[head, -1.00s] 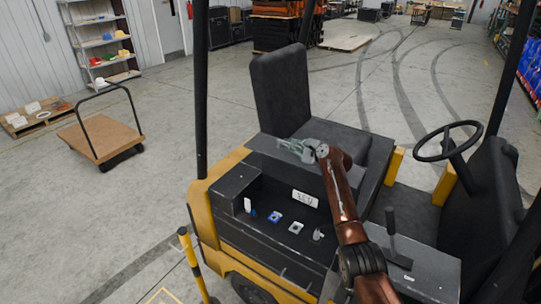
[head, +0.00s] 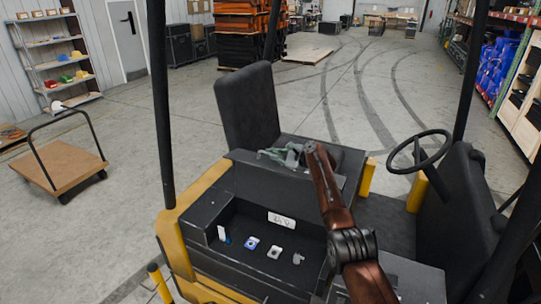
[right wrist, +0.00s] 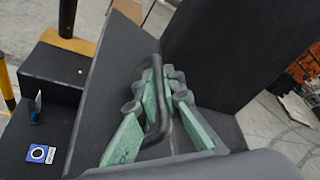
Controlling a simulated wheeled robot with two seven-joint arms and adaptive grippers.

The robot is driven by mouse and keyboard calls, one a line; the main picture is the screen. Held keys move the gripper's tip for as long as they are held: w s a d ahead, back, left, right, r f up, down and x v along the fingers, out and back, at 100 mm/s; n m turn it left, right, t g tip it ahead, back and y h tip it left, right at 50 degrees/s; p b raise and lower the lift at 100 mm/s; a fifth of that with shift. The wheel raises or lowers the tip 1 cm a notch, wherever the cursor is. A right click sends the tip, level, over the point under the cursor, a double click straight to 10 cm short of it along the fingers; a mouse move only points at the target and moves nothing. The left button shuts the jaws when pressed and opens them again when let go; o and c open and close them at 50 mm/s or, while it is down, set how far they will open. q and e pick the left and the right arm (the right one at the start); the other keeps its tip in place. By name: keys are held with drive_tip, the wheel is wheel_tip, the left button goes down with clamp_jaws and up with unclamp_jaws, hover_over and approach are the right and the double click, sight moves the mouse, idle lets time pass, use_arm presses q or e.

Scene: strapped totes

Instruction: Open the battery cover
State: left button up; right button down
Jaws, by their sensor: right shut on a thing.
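The battery cover (head: 250,170) is the dark panel of the forklift in front of the black seat (head: 247,105). It also shows in the right wrist view (right wrist: 105,95). My right gripper (head: 284,155), with greenish fingers, is at the top of this panel, just in front of the seat. In the right wrist view the right gripper (right wrist: 163,128) is shut around a dark bent bar handle (right wrist: 157,85), with one finger on each side. I cannot tell for sure how far the cover is raised. My left gripper is out of view.
A dark recess with a white label (head: 281,220) and small blue and white parts (head: 252,243) lies in front of the cover. The steering wheel (head: 418,150) stands to the right. A black post (head: 162,100) rises at left. A cart (head: 58,165) stands apart on the floor.

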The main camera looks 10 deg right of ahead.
drive_tip(key=shift+d+f, duration=0.1)
drive_tip(key=c, duration=2)
unclamp_jaws()
drive_tip(key=shift+c, duration=0.2)
drive_tip(key=shift+s+a, duration=0.1)
drive_tip(key=shift+a, duration=0.1)
drive_tip(key=shift+d, duration=0.1)
drive_tip(key=shift+s+d, duration=0.15)
drive_tip(key=shift+s, duration=0.15)
drive_tip(key=v, duration=1.1)
drive_tip(key=shift+d+r, duration=0.15)
drive_tip(key=shift+r, duration=0.15)
